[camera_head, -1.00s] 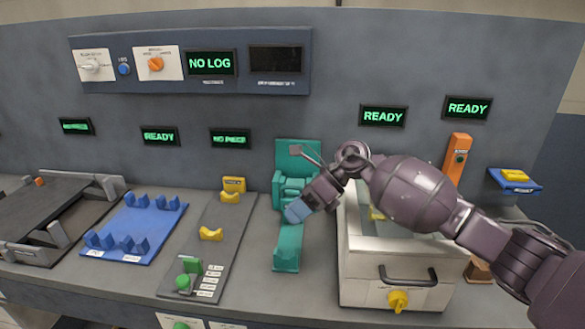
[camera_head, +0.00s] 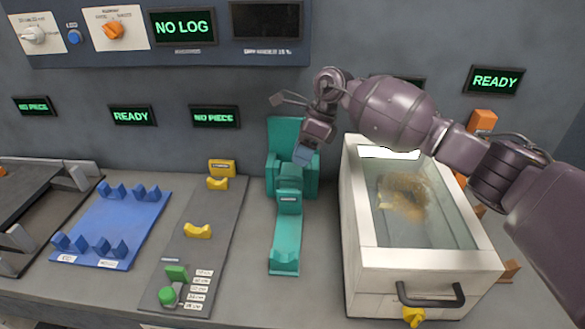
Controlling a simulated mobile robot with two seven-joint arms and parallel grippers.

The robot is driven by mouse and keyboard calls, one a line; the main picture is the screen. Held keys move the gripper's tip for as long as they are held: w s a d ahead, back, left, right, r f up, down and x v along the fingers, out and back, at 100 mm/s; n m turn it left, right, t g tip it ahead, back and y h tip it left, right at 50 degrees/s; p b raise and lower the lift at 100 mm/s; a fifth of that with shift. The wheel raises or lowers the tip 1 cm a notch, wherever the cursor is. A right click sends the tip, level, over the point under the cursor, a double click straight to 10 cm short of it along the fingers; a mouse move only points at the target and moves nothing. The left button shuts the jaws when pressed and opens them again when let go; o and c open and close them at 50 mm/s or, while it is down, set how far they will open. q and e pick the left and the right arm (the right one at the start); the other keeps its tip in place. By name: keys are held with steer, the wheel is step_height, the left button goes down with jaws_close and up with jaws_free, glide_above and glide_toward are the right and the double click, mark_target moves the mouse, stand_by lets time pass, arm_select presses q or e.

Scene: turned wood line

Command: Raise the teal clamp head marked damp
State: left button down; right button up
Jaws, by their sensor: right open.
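The teal clamp (camera_head: 286,235) stands on the bench, with a tall back part and a long, low bed toward the front. Its block-like head (camera_head: 289,182) sits low over the rear end of the bed. A small dark label (camera_head: 289,199) on its front is too small to read. My right gripper (camera_head: 303,155) is open and empty. In the picture it overlaps the tall back part just above the head, and hides some of it. I cannot tell whether it touches the clamp. My left gripper is not in view.
A white glass-lidded tank (camera_head: 357,255) with a dark handle stands close on the right of the clamp. On the left are a grey board (camera_head: 203,260) with yellow cradles and a blue board (camera_head: 120,225) with blue cradles. Screens and knobs line the back wall.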

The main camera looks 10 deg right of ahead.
mark_target(291, 177)
steer(key=shift+p+x, duration=0.3)
steer(key=shift+x, duration=2.5)
steer(key=shift+w, duration=0.1)
jaws_close()
